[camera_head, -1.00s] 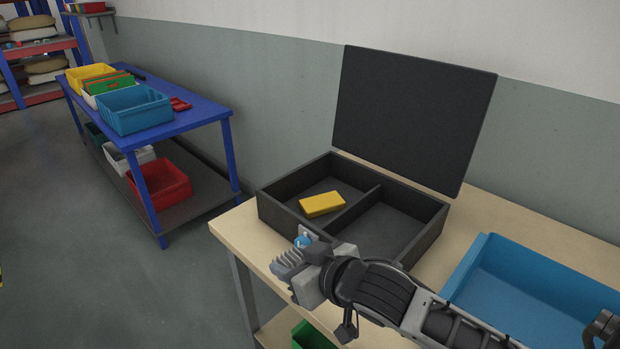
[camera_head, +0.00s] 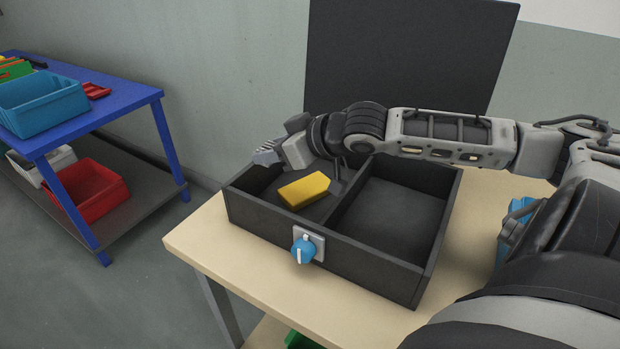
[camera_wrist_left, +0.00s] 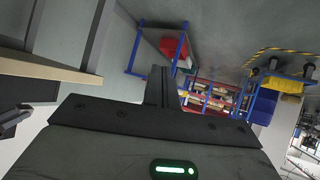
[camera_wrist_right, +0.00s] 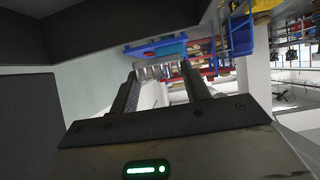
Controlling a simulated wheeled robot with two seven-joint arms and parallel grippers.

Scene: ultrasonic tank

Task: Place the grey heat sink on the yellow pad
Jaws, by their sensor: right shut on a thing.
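The grey finned heat sink (camera_head: 268,153) is held in my right gripper (camera_head: 282,151), above the left rear wall of the black tank (camera_head: 372,253). It also shows, partly, between the fingers in the right wrist view (camera_wrist_right: 158,72). The yellow pad (camera_head: 303,190) lies on the floor of the tank's left compartment, to the right of and below the heat sink. My right forearm crosses over the back of the tank and hides part of it. My left gripper (camera_wrist_left: 162,88) shows only in its own wrist view, with its fingers together and nothing seen between them.
A divider splits the tank; the right compartment is empty. The black lid (camera_head: 420,55) stands upright behind. A blue knob (camera_head: 303,250) sticks out from the front wall. A blue bin (camera_head: 514,215) is partly hidden by my arm. A blue table (camera_head: 110,108) with bins stands left.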

